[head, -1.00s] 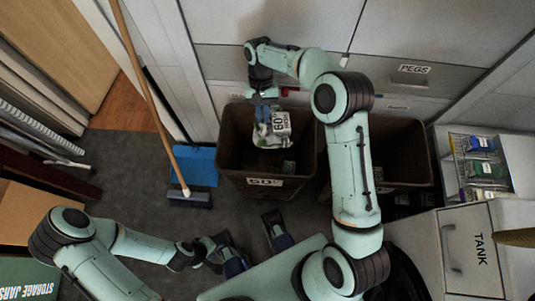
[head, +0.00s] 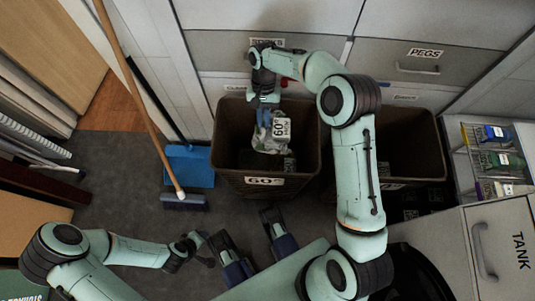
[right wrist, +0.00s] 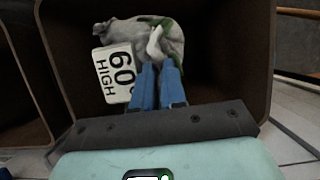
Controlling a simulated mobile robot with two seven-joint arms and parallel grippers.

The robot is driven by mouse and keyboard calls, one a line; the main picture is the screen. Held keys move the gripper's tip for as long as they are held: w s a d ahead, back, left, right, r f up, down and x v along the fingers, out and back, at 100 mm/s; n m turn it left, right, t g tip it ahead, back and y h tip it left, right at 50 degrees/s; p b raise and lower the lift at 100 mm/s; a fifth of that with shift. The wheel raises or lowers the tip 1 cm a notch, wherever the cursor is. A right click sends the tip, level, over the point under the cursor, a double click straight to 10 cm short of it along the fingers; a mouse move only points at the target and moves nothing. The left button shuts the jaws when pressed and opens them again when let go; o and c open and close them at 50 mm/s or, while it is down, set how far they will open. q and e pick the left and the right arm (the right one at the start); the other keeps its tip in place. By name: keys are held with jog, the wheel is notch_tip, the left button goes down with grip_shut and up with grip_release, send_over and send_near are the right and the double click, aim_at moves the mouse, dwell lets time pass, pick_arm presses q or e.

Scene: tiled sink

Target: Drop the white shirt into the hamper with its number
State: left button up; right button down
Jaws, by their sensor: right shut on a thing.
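A crumpled whitish-grey shirt (head: 265,143) with green patches hangs within the opening of the left brown hamper (head: 232,160). The shirt's white tag (head: 282,128) reads "60 HIGH" in the right wrist view (right wrist: 117,76). The hamper's front label (head: 264,181) reads 60. My right gripper (head: 263,115) points down into this hamper, its blue fingers shut on the shirt (right wrist: 165,38). Whether the shirt touches the hamper floor I cannot tell. My left gripper (head: 254,246) is open and empty, low in front of the hamper, its fingers wide apart.
A second brown hamper (head: 420,160) stands to the right, partly behind my right arm; its label is mostly hidden. A broom (head: 140,95) and blue dustpan (head: 190,165) are at the left. Drawers (head: 420,60) stand behind, a wire rack (head: 490,150) at right.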

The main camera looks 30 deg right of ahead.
pick_arm(q)
jog(key=shift+w+a+f, duration=0.1)
jog(key=shift+w+f, duration=0.05)
jog(key=shift+w, duration=0.1)
pick_arm(e)
jog(key=shift+f, duration=0.15)
jog(key=c, duration=1.1)
grip_release()
pick_arm(q)
jog(key=s+d+r+g+p, duration=0.1)
jog(key=s+d+r+p, duration=0.1)
jog(key=s, duration=0.3)
jog(key=shift+d+r+g+h+p, duration=0.3)
jog(key=shift+r+p, duration=0.25)
jog(key=shift+r, duration=0.3)
pick_arm(e)
jog(key=v, duration=1.3)
